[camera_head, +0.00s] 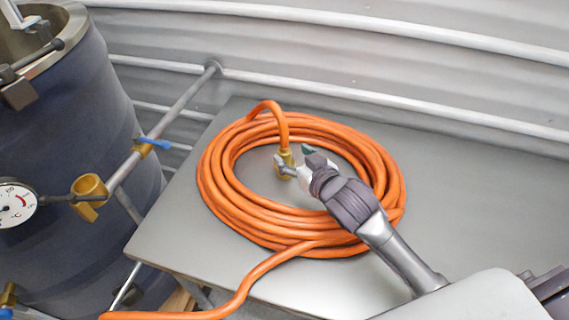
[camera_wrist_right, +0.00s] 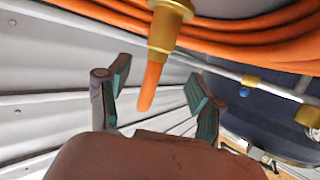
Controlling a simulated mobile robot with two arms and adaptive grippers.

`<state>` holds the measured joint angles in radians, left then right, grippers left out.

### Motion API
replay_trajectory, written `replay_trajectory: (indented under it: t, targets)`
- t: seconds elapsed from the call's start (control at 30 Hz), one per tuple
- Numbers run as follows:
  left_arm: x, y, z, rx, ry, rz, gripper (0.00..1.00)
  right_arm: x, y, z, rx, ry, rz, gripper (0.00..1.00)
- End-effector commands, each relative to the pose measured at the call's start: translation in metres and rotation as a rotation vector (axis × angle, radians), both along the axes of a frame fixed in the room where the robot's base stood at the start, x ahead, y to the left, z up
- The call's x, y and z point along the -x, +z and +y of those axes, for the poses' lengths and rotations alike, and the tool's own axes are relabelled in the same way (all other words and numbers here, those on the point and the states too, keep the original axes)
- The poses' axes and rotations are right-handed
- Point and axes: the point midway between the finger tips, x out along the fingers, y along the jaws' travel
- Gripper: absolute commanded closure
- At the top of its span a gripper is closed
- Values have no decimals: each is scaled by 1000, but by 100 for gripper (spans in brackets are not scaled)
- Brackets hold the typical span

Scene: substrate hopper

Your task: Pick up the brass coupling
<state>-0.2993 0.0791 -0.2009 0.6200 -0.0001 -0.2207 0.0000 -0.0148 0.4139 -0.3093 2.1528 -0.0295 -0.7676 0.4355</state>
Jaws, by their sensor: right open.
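The brass coupling (camera_head: 286,160) is on the end of the orange hose (camera_head: 225,200), which arches up over the coil and down to it. My right gripper (camera_head: 297,167) is at the coupling in the head view, reaching in over the coil from the lower right. In the right wrist view its two fingers (camera_wrist_right: 157,78) are open. The coupling (camera_wrist_right: 171,25) shows just beyond the fingertips there, and a length of orange hose (camera_wrist_right: 151,88) extends from it into the gap between the fingers. I cannot tell whether either finger touches it. My left gripper is not in view.
The coil lies on a grey metal table (camera_head: 165,235), bare at its far right. A dark blue tank (camera_head: 75,115) with a gauge (camera_head: 14,204) and a brass-fitted pipe (camera_head: 185,100) stands at the left. A corrugated wall (camera_head: 400,60) runs behind.

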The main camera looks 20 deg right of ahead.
Motion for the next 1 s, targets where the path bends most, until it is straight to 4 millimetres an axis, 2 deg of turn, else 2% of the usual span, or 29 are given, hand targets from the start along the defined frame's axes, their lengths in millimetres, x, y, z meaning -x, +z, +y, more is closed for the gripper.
replay_trajectory:
  t: [0.4, 0.73, 1.0]
  targets:
    - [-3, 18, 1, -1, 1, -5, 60, -49, -16, 5, -1, 0, 0, 35]
    - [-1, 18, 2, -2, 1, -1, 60, -55, -20, 6, 0, 0, 1, 35]
    - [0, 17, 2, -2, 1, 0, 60, -55, -20, 6, 0, 0, 1, 80]
